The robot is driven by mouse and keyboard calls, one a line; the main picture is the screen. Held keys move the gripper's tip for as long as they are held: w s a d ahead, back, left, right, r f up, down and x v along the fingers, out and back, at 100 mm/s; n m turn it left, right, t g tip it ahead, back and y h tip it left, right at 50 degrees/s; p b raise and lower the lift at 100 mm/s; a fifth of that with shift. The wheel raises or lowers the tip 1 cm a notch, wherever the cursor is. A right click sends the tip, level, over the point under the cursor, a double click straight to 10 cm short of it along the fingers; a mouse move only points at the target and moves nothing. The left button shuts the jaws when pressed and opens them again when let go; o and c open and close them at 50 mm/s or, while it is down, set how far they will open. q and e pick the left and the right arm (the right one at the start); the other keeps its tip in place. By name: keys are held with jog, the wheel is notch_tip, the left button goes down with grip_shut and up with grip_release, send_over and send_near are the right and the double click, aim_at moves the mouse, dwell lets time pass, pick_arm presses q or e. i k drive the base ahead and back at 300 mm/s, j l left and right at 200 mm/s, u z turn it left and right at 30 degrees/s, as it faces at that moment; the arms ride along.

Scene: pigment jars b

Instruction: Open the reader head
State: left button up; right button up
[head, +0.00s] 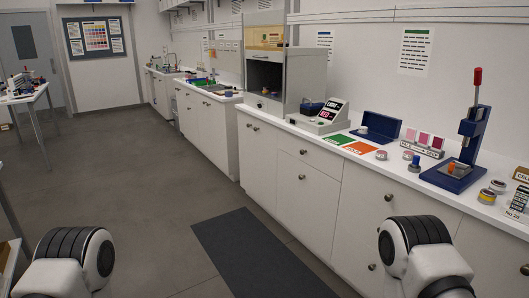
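A grey and white bench instrument (322,117) stands on the white counter, right of the fume cabinet. It has a tilted dark display with a small red readout. A dark blue part (311,108) sits at its left; this may be the reader head, but it is too small to tell whether it is open or shut. Neither gripper shows; only rounded white and black parts of my arms appear at the bottom left and bottom right, well short of the instrument.
A blue press (467,140) with a red-topped lever and several jars stand farther right. A dark mat (255,255) lies on clear floor before the cabinets.

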aim_at(309, 109)
jog(key=i+z, duration=0.1)
jog(key=i, duration=0.45)
jog(key=i+j+z, duration=0.1)
jog(key=i, duration=0.5)
jog(key=i+j+z, duration=0.1)
jog(key=i, duration=0.45)
jog(key=i+j+z, duration=0.1)
jog(key=i+j, duration=0.15)
jog(key=i, duration=0.3)
